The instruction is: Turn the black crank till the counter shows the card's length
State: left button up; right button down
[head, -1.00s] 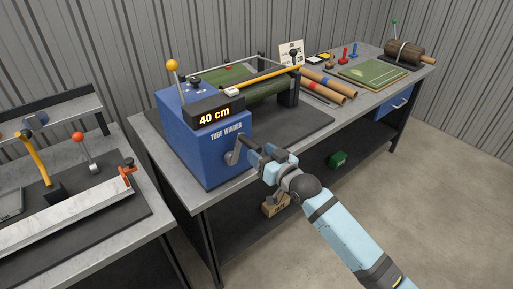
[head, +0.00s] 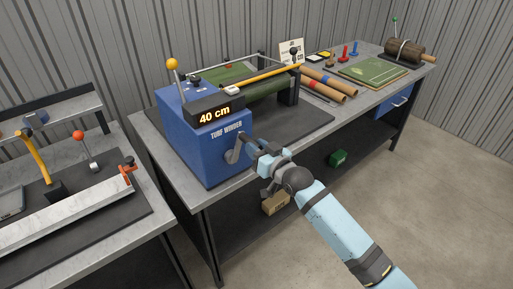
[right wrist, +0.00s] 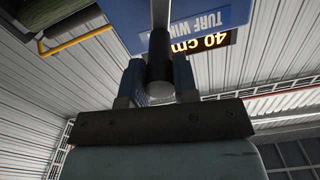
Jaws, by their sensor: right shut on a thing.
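The blue turf winder (head: 205,150) stands on the grey bench, and its counter (head: 214,115) reads 40 cm. The counter also shows upside down in the right wrist view (right wrist: 200,44). The crank (head: 233,153) is on the winder's front face, with its black handle (right wrist: 159,58) pointing out towards me. My right gripper (head: 250,144) is shut on this handle; the wrist view shows a finger on each side of it. The card (head: 291,51) stands behind the winder, its writing too small to read. My left gripper is not in view.
A second bench (head: 75,225) with an orange-knobbed lever stands at the left. The floor at the right is clear.

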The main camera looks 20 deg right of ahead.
jog(key=shift+d, duration=0.1)
jog(key=shift+w+d+f+m+p, duration=0.25)
jog(key=shift+d+m, duration=0.2)
jog(key=shift+m, duration=0.35)
jog(key=shift+w+d+f+m+b, duration=0.2)
jog(key=shift+d+f+m, duration=0.45)
jog(key=shift+m, duration=0.65)
jog(key=shift+w+d+f+m+b, duration=0.1)
jog(key=shift+w+d+f+m, duration=0.15)
jog(key=shift+d+f+m, duration=0.75)
jog(key=shift+w+d+f+m+b, duration=0.15)
jog(key=shift+f+m, duration=0.35)
jog(key=shift+m, duration=1.1)
jog(key=shift+d, duration=0.1)
jog(key=c, duration=0.9)
grip_release()
